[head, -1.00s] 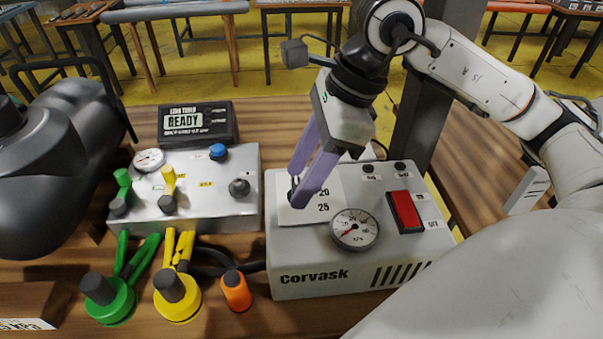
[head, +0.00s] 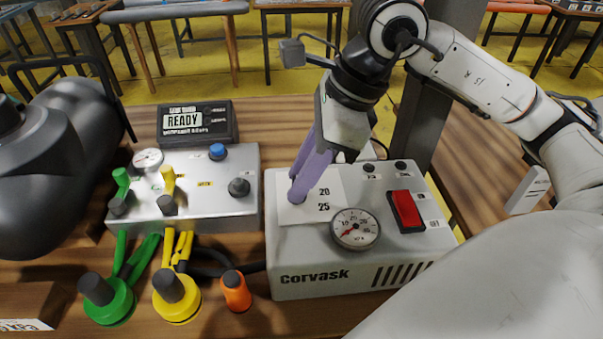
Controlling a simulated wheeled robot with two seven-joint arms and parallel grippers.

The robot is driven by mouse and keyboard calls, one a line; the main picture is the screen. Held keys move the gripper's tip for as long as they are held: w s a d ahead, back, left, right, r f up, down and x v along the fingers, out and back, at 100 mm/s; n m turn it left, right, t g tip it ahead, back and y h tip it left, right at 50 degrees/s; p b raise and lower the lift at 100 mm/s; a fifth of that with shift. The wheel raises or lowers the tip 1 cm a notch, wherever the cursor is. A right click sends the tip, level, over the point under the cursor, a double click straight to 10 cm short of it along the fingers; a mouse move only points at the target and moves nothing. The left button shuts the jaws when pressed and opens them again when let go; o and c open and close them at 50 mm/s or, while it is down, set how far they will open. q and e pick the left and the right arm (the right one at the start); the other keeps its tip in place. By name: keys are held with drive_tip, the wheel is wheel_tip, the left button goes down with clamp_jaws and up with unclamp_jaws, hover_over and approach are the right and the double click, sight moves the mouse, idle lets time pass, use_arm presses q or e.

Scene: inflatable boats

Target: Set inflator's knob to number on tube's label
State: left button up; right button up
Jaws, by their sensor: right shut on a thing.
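The inflator (head: 300,258) is a light grey box marked Corvask, at the middle of the head view. Its pale dial plate (head: 328,208) shows the numbers 20 and 25. My right gripper (head: 298,193) points down with purple fingers at the left part of this plate and is shut on the inflator's knob. The fingers hide the knob and its pointer, so its setting cannot be read. A dark grey rounded tube (head: 50,160) lies at the left; no readable label shows on it. My left gripper is not in view.
The inflator has a gauge (head: 355,229) and a red switch (head: 406,210). A silver valve panel (head: 205,205) and a READY display (head: 197,123) stand to its left. Green (head: 108,300), yellow (head: 176,298) and orange (head: 236,291) fittings stand in front. A brown box (head: 30,303) is at lower left.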

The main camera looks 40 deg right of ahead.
drive_tip(key=m+h, duration=0.1)
drive_tip(key=m, duration=0.2)
drive_tip(key=m+t+h+b, duration=0.1)
drive_tip(key=m, duration=0.2)
drive_tip(key=shift+s+a+t, duration=0.15)
drive_tip(key=shift+s+t, duration=0.05)
drive_tip(key=shift+t, duration=0.1)
drive_tip(key=shift+m, duration=0.4)
drive_tip(key=o, duration=1.1)
drive_tip(key=p+v, duration=0.1)
drive_tip(key=v, duration=0.9)
drive_tip(key=shift+r+p, duration=0.2)
drive_tip(key=shift+p, duration=0.15)
